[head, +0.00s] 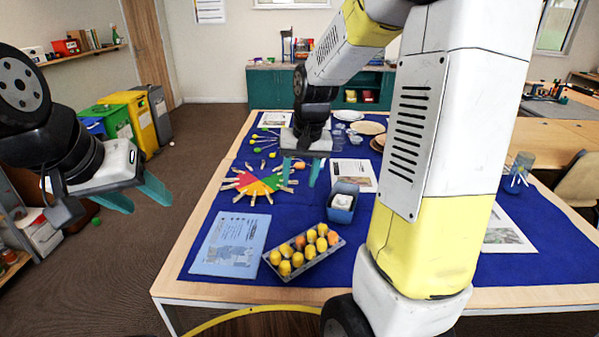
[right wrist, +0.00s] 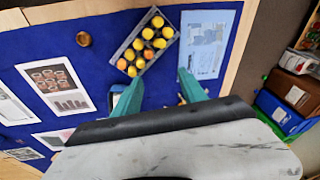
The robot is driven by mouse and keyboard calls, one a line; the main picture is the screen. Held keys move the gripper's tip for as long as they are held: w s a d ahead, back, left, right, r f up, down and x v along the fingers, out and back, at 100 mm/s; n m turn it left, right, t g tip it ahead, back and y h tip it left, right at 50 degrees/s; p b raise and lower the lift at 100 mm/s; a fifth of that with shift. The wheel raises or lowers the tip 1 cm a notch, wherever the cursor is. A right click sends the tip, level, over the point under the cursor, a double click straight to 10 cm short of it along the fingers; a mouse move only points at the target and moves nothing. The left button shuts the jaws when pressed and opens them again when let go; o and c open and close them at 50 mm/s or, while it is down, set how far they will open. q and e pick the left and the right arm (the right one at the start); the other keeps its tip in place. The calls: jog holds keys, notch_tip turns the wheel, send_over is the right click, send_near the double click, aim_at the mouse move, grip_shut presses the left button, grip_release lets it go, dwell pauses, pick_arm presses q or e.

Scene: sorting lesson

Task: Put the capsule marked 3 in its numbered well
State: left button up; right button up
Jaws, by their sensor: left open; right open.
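A grey tray (head: 316,263) with several round yellow and orange capsules (head: 298,259) in its wells stands near the table's front edge. It also shows in the right wrist view (right wrist: 129,39). No numbers can be read, so I cannot tell which capsule is marked 3 or which well is its own. A blue box (head: 342,214) with a white thing in it stands behind the tray. My right gripper (head: 301,172) is open and empty above the table, beyond the tray. My left gripper (head: 140,199) is open and empty, off the table's left side.
A pale blue printed sheet (head: 231,243) lies left of the tray. A coloured wheel (head: 260,184) with clothes pegs lies farther back. A small brown pot (right wrist: 83,38) shows in the right wrist view. Plates (head: 369,127) stand at the back. My right arm hides part of the table.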

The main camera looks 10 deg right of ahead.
jog(key=s+r+n+t, duration=0.1)
jog(key=s+r+t, duration=0.1)
jog(key=s+r, duration=0.3)
jog(key=s+a+r+n+t+y, duration=0.1)
jog(key=s+r, duration=0.5)
jog(key=s, duration=0.6)
jog(key=shift+s+a+t, duration=0.2)
jog(key=shift+s+t, duration=0.05)
jog(key=shift+t, duration=0.15)
jog(key=shift+d, duration=0.15)
